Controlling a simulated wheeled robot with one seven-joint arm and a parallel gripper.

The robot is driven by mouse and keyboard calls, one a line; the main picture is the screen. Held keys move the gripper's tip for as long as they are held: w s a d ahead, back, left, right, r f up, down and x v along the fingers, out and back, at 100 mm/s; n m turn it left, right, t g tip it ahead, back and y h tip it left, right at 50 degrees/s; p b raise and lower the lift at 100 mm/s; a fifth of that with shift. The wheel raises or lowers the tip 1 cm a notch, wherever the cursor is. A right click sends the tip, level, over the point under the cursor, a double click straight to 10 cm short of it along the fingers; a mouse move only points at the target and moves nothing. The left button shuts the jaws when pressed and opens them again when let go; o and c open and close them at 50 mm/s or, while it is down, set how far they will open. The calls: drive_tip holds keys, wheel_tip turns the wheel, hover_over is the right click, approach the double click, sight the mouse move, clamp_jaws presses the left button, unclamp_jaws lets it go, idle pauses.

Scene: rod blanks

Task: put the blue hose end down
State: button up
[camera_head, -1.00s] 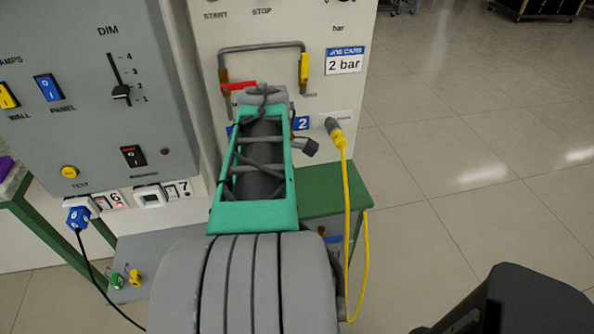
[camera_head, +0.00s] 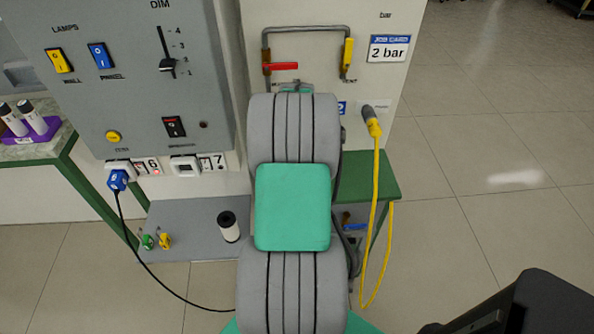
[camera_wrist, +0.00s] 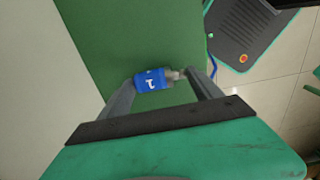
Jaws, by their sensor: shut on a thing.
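The blue hose end (camera_wrist: 150,80), marked with a white 2, is between the fingers of my gripper (camera_wrist: 162,74) in the wrist view. My gripper is shut on it. It lies across the fingers, with a grey metal tip toward the right finger. The green stand top (camera_wrist: 105,35) is below it; I cannot tell whether the hose end touches it. In the head view the green stand (camera_head: 372,178) shows right of my arm. My arm hides the gripper and the hose end there.
A yellow hose (camera_head: 375,190) hangs from a grey fitting on the panel, in front of the stand's right side. A red-handled valve (camera_head: 283,66) is above my arm. A black-and-white cylinder (camera_head: 229,227) stands on the low grey shelf (camera_head: 190,215).

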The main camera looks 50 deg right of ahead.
drive_tip(key=shift+f, duration=0.1)
drive_tip(key=o, duration=1.6)
wheel_tip(320, 180, up, 12)
drive_tip(key=shift+r, duration=0.15)
